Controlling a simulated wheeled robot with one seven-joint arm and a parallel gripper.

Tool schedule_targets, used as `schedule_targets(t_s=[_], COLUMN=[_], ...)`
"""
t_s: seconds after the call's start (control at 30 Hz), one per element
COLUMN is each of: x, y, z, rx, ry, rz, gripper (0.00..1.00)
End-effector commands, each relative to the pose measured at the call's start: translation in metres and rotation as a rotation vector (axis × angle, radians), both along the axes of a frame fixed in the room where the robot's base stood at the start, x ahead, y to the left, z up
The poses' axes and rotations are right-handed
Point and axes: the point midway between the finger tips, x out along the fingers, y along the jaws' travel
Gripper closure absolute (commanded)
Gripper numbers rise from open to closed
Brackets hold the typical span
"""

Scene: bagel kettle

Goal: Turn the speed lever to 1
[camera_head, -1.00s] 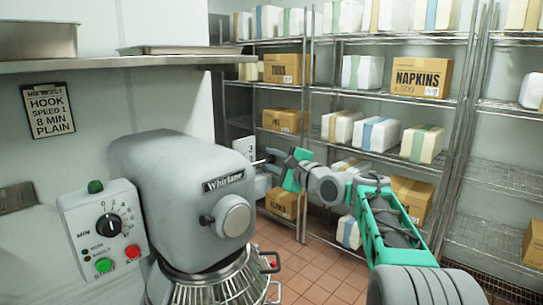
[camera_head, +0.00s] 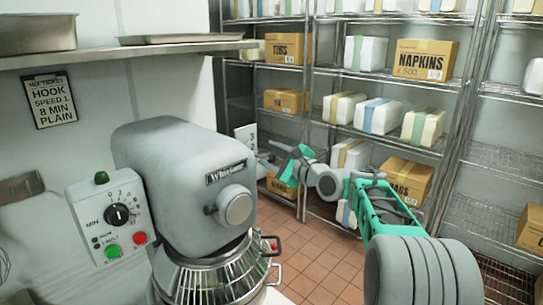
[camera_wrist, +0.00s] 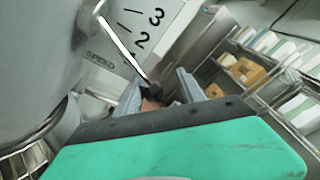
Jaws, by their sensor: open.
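The grey mixer (camera_head: 185,185) stands at left centre in the head view. Its speed plate (camera_head: 246,138) shows at its far side. In the wrist view the white plate (camera_wrist: 130,30) reads 3, 2 and part of a further mark, with "SPEED" beside them. The speed lever (camera_wrist: 125,48) is a thin metal rod ending in a black knob (camera_wrist: 153,91). My gripper (camera_wrist: 159,93) is open, its two grey fingers on either side of the knob, with no clear contact. In the head view my gripper (camera_head: 276,158) is beside the mixer's far side. The lever's exact setting is unclear.
A control box (camera_head: 110,218) with a dial and buttons is on the mixer's near side. The wire bowl guard (camera_head: 215,272) is below the head. Wire shelves with boxes (camera_head: 425,60) stand behind my arm. A wall ticket (camera_head: 48,99) reads hook, speed 1.

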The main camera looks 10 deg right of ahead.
Motion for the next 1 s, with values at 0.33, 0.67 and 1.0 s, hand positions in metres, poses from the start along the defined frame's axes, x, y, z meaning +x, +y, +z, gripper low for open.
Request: schedule_targets(t_s=[0.33,0.67,1.0], x=[0.002,-0.036,-0.064], y=[-0.002,-0.025,-0.05], z=[0.004,0.031,-0.003], rx=[-0.083,-0.269,-0.604], ry=[-0.064,-0.196,-0.224], rz=[0.001,-0.005,0.015], gripper=[0.53,0.53,0.53])
